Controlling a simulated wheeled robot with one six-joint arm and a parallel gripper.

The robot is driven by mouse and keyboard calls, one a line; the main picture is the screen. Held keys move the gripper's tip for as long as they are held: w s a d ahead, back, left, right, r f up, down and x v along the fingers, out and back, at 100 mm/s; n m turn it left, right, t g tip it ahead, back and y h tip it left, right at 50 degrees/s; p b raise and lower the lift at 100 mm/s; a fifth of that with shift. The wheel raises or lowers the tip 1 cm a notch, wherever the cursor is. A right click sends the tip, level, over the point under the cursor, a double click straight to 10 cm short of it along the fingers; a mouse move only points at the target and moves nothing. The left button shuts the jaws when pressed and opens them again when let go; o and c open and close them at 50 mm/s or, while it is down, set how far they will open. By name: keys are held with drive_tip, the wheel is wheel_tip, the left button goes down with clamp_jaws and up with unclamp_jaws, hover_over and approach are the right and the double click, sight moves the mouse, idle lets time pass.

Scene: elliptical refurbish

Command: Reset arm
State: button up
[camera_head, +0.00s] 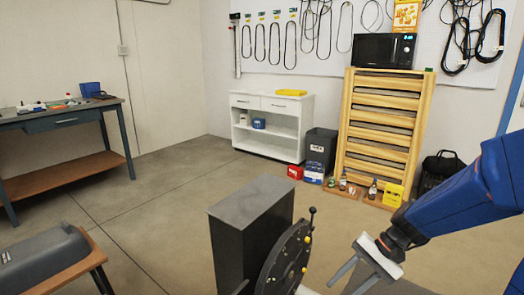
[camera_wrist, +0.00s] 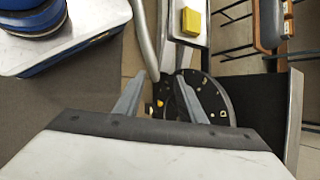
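My blue arm reaches in from the right in the head view. My gripper (camera_head: 346,287) points down and left, at the right of a black wheel-like disc (camera_head: 284,262) with yellow knobs and a lever on its rim. In the wrist view my gripper (camera_wrist: 167,82) has its two fingers spread apart with nothing held between them. The disc (camera_wrist: 218,98) shows behind and between the fingers. Whether the fingers touch it cannot be told. The disc stands at the side of a dark grey upright box (camera_head: 250,205).
A workbench (camera_head: 60,120) stands at the left and a brown-topped bench (camera_head: 85,262) at the lower left. A white shelf (camera_head: 270,122), grey bin (camera_head: 320,146) and wooden drawer rack (camera_head: 382,130) line the back wall. A yellow block (camera_wrist: 191,22) lies on a pale surface. Middle floor is clear.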

drive_tip(key=s+d+r+n+t+h, duration=0.3)
drive_tip(key=s+r+h, duration=0.1)
drive_tip(key=s+r, duration=0.1)
drive_tip(key=s+d+r+n+t+h, duration=0.2)
drive_tip(key=s+d+r+n+h, duration=0.1)
drive_tip(key=s, duration=0.5)
drive_tip(key=shift+d+r+n+t+h, duration=0.4)
drive_tip(key=shift+r+n, duration=0.2)
drive_tip(key=shift+r, duration=0.65)
